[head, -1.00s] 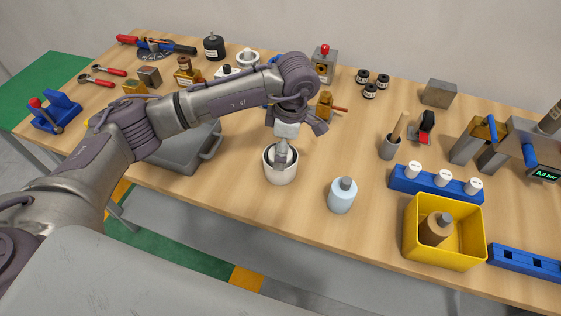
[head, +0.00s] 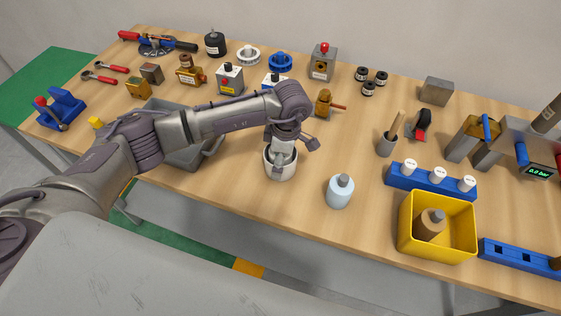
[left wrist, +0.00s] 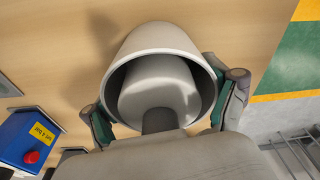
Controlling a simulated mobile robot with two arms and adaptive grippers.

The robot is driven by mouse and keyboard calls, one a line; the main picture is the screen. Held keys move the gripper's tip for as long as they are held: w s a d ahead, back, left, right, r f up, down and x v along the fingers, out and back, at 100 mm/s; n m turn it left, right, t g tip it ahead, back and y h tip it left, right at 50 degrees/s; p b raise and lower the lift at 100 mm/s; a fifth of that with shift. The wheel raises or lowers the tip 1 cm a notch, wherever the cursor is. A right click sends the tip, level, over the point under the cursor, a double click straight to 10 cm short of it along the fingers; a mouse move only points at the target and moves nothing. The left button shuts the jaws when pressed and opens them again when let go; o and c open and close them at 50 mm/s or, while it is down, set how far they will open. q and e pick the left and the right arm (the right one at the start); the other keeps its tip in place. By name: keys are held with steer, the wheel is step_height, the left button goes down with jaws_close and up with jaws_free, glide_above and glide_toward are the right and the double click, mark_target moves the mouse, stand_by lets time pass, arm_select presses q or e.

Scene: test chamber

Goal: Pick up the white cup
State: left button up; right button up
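The white cup (head: 280,168) stands upright near the front edge of the table. A pale bottle with a grey neck is inside it, best seen in the left wrist view (left wrist: 160,90). The cup's rim and outer wall (left wrist: 160,38) fill the middle of that view. My left gripper (head: 284,150) is right over the cup, pointing down. In the left wrist view, the left gripper (left wrist: 163,98) is open with one green-padded finger on each side of the cup. I cannot tell whether the pads touch it. My right gripper is out of view.
A light blue bottle (head: 340,191) stands right of the cup. Further right are a yellow bin (head: 437,249) and a blue rack (head: 425,184). A grey tray (head: 205,152) lies left, under my arm. A brass valve (head: 325,103) stands behind. Bare table separates cup and blue bottle.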

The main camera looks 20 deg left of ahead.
arm_select(q)
steer(key=shift+c, duration=1)
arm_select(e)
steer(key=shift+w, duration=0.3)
arm_select(q)
steer(key=shift+r, duration=0.15)
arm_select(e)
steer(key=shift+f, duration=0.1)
